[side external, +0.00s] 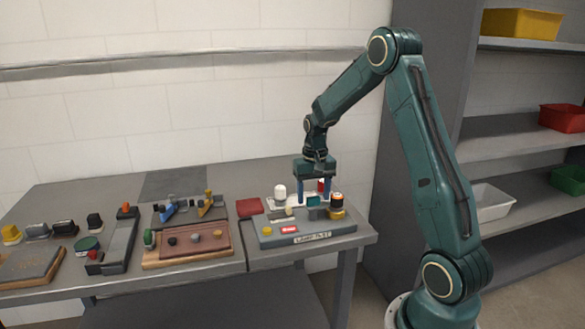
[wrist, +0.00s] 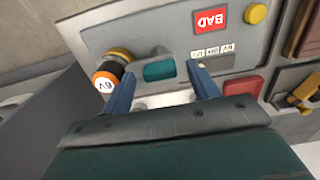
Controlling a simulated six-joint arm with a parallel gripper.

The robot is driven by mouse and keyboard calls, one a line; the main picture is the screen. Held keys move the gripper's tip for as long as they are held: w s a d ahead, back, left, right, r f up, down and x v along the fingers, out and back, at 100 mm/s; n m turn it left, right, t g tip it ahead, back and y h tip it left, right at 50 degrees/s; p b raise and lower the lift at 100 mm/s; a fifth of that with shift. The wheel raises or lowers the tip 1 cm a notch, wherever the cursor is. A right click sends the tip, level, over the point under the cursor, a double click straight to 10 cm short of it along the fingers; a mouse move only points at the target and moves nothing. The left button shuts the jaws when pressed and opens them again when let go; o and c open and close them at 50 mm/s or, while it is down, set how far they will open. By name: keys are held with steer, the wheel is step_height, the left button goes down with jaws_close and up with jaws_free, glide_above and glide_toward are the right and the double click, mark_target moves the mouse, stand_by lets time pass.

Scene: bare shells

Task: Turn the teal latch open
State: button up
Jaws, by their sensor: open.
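The teal latch (side external: 314,200) is a small block on top of the grey lamp test box (side external: 308,231). In the wrist view the latch (wrist: 160,69) shows as a teal rounded rectangle on the grey panel, between my fingertips. My gripper (side external: 313,201) is open and points down over the box, with its blue fingers on either side of the latch. In the wrist view my gripper (wrist: 161,70) holds nothing. Whether either finger touches the latch I cannot tell.
An orange and black 6V piece (wrist: 106,76) stands close beside one finger. A white bulb (side external: 280,192) stands behind the box. The box carries a red BAD label (wrist: 211,20) and a yellow button (wrist: 255,13). A red pad (side external: 250,207) lies left. Several other fixtures fill the bench's left.

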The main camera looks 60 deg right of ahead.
steer(key=c, duration=1)
steer(key=shift+n, duration=0.4)
steer(key=n, duration=1.2)
steer(key=shift+n, duration=2.6)
steer(key=shift+o, duration=0.2)
